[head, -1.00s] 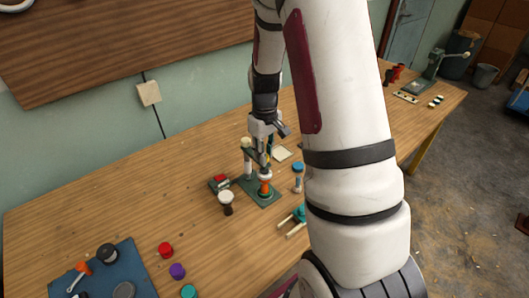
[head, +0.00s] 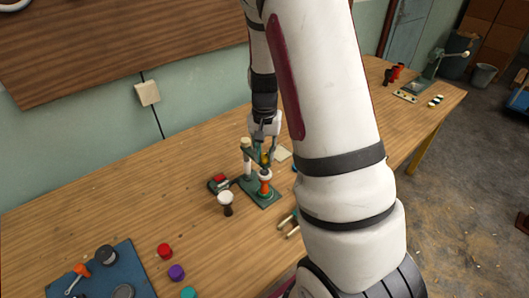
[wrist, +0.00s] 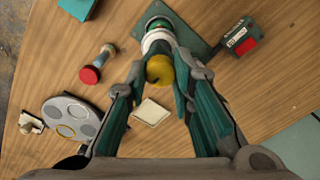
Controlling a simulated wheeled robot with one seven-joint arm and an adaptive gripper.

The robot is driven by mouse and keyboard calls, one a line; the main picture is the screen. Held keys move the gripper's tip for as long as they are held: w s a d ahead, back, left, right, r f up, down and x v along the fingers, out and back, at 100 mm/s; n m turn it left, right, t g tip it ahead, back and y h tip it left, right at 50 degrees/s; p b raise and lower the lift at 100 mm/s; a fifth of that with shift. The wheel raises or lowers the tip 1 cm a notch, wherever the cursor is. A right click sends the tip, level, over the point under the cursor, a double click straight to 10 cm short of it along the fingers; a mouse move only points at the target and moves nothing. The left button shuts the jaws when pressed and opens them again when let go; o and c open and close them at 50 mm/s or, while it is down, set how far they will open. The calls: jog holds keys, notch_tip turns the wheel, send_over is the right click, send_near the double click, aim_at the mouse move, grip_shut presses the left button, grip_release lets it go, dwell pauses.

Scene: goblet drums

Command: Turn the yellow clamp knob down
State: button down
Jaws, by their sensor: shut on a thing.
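The green clamp stand (head: 266,203) stands on the wooden table, with a small orange, white and green goblet drum (head: 264,188) upright on its base. The yellow clamp knob (wrist: 160,70) is between my gripper's fingertips (wrist: 161,76) in the wrist view. My gripper (head: 265,146) points down over the stand in the head view and is shut on the knob. The knob shows only as a small yellow patch (head: 265,157) there. In the wrist view the knob hides part of the drum below it.
A dark box with a red display (wrist: 241,42) stands beside the clamp base. A white-topped goblet drum (head: 226,199) stands in front of it. In the wrist view, a red-ended drum (wrist: 97,64), a grey disc tray (wrist: 72,119) and a pale square pad (wrist: 151,112) lie close by.

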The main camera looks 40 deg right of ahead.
aim_at(264, 155)
jog(key=m, duration=0.4)
jog(key=shift+m, duration=0.3)
dwell(0.4)
jog(key=c, duration=1.4)
grip_release()
jog(key=shift+o, duration=0.2)
jog(key=shift+r, duration=0.1)
notch_tip(264, 155, up, 12)
